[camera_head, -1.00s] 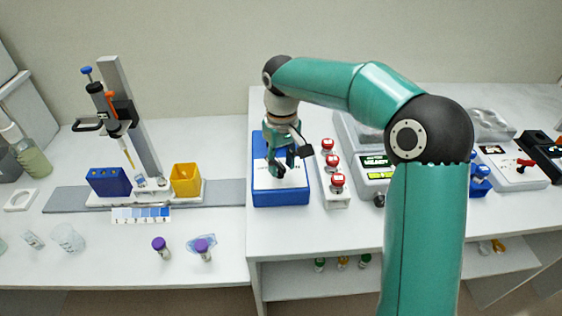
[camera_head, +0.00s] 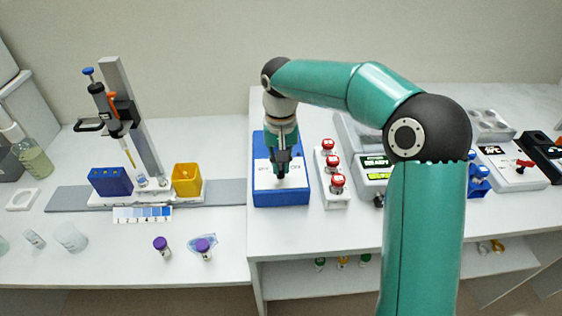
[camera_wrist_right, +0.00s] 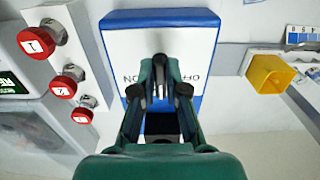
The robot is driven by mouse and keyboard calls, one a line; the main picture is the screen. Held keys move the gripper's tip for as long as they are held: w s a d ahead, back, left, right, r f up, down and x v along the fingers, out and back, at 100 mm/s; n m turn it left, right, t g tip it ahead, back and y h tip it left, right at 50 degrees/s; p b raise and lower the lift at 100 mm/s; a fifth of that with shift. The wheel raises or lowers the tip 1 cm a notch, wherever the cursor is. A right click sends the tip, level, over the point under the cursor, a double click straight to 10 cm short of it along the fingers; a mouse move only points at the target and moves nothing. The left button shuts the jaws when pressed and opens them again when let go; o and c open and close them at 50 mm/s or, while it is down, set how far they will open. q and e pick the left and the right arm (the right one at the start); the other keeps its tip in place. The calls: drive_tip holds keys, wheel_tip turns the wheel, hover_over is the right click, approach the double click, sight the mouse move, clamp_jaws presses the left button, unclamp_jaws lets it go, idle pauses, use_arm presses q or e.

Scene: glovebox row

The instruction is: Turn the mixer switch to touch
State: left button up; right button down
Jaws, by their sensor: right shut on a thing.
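The mixer is a blue box (camera_head: 281,198) with a white top panel on the right-hand bench. It also shows in the right wrist view (camera_wrist_right: 204,19), where "OFF" and "ON" are printed on either side of the fingers. My right gripper (camera_head: 281,174) points down over the middle of the panel. In the right wrist view the gripper (camera_wrist_right: 160,88) is shut on the small dark mixer switch (camera_wrist_right: 160,63), mostly hidden between the fingers. Which setting the switch stands at cannot be told. My left gripper is in neither view.
A yellow bin (camera_head: 187,179) and pipette stand (camera_head: 130,100) are to the left.

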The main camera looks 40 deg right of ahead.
sight(280, 166)
drive_tip(key=c, duration=1.2)
unclamp_jaws()
wheel_tip(280, 166, up, 12)
drive_tip(key=shift+f, duration=0.1)
